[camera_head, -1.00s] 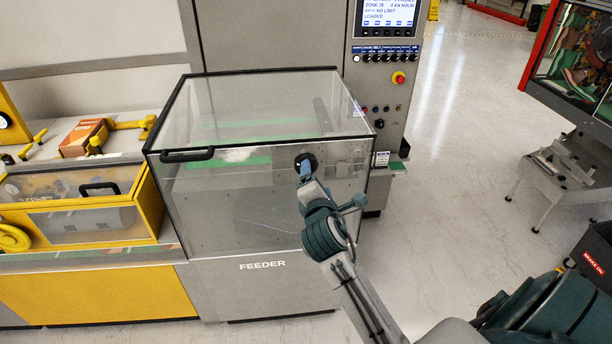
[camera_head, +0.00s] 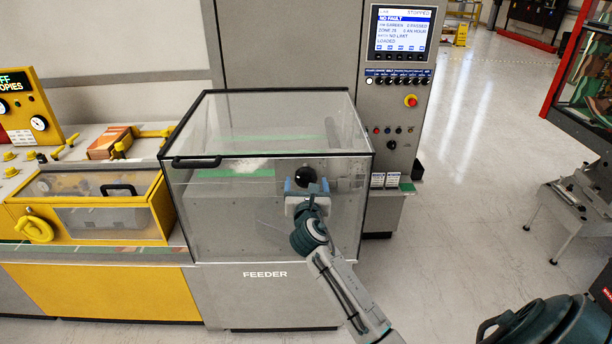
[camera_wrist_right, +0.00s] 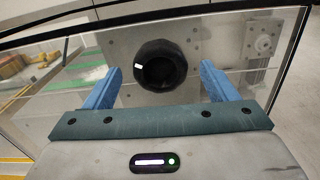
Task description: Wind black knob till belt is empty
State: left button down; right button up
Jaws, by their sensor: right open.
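The black knob (camera_head: 305,176) sits on the front of the clear feeder box (camera_head: 225,225). In the right wrist view the knob (camera_wrist_right: 160,66) is round with a white mark on its left side. My right gripper (camera_head: 306,184) is at the knob, and in the wrist view its blue fingers (camera_wrist_right: 160,86) are open, one on either side of the knob with gaps between. Green belt (camera_head: 235,172) shows through the clear box, with a pale blurred patch on it. The left gripper is not in view.
A control panel with a lit screen reading STOPPED (camera_head: 403,32) stands behind right. A yellow machine with a clear cover (camera_head: 95,215) adjoins on the left. A metal stand (camera_head: 575,205) is at right. Open floor lies between.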

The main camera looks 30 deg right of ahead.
aim_at(306, 180)
jog(key=shift+x, duration=1.2)
jog(key=shift+w+d, duration=0.25)
jog(key=shift+w, duration=0.1)
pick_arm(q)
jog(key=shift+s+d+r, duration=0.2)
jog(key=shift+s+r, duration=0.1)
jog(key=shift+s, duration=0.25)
pick_arm(e)
jog(key=c, duration=1)
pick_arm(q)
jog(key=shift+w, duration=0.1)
pick_arm(e)
jog(key=shift+m, duration=0.3)
